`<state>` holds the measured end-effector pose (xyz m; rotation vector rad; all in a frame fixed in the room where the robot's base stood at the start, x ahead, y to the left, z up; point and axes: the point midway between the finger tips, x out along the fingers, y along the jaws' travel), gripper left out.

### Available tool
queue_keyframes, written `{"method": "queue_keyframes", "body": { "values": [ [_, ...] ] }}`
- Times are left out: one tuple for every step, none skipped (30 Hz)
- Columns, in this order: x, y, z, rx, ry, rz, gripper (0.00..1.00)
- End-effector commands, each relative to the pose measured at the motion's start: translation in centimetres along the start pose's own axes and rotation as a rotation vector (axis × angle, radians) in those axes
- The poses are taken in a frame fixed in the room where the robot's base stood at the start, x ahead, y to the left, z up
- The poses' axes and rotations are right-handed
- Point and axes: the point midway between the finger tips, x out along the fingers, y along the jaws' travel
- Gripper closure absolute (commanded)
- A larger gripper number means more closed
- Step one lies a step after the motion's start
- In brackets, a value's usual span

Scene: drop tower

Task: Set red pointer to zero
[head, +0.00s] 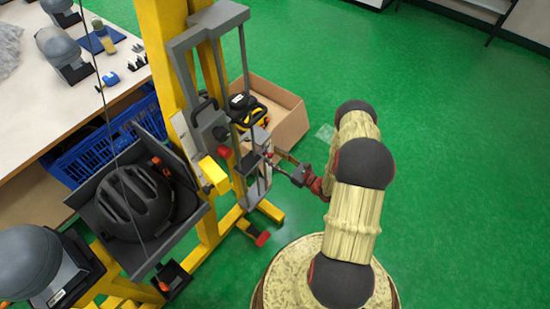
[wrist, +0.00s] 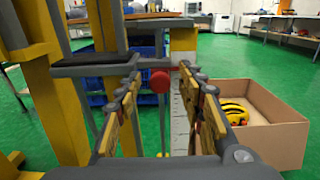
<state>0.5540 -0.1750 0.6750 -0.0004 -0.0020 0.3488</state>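A round red knob (wrist: 160,81), which looks like part of the red pointer, shows between my gripper's fingers in the wrist view. Just right of it a pale ruled scale (wrist: 181,118) runs upright; the exact reading is too small to tell. In the head view a red knob (head: 224,152) sits on the yellow and grey tower (head: 205,100). My gripper (head: 272,158) is at the tower's right side, to the right of this knob. In the wrist view my gripper (wrist: 160,74) is open, its fingers on either side of the knob. No contact with the knob is visible.
Grey frame rods (head: 246,80) stand close to my gripper. A cardboard box (head: 285,120) with yellow-and-black items sits behind the tower. A black helmet (head: 133,203) lies in a tray at left, near a workbench (head: 40,110). Green floor at right is clear.

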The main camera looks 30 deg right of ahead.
Motion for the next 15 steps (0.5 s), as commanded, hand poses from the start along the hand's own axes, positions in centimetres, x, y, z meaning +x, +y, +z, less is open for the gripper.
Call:
{"method": "queue_keyframes", "body": {
  "values": [
    [0.0, 0.0, 0.0, 0.000, 0.001, 0.000, 0.60],
    [0.0, 0.0, 0.0, 0.000, 0.001, 0.000, 0.60],
    [0.0, 0.0, -0.1, 0.001, 0.001, 0.000, 0.60],
    [0.0, 0.0, -0.1, 0.001, 0.001, 0.000, 0.60],
    [0.0, 0.0, -0.1, 0.001, 0.001, 0.000, 0.60],
    [0.0, 0.0, -0.1, 0.001, 0.001, 0.000, 0.60],
    [0.0, 0.0, -0.1, 0.001, 0.001, 0.000, 0.60],
    [-0.1, 0.0, -0.1, 0.001, 0.002, -0.001, 0.60],
    [-0.2, 0.0, -0.1, 0.001, 0.002, -0.001, 0.60],
    [-0.4, 0.0, -0.1, 0.001, 0.002, -0.002, 0.60],
    [-0.6, -0.1, -0.1, 0.002, 0.002, -0.003, 0.60],
    [-1.0, -0.1, -0.1, 0.002, 0.002, -0.004, 0.60],
    [-1.3, -0.1, -0.1, 0.002, 0.003, -0.004, 0.60],
    [-1.8, -0.1, -0.1, 0.002, 0.002, -0.004, 0.60],
    [-2.4, -0.2, -0.1, 0.001, 0.002, -0.006, 0.60]
  ]
}}
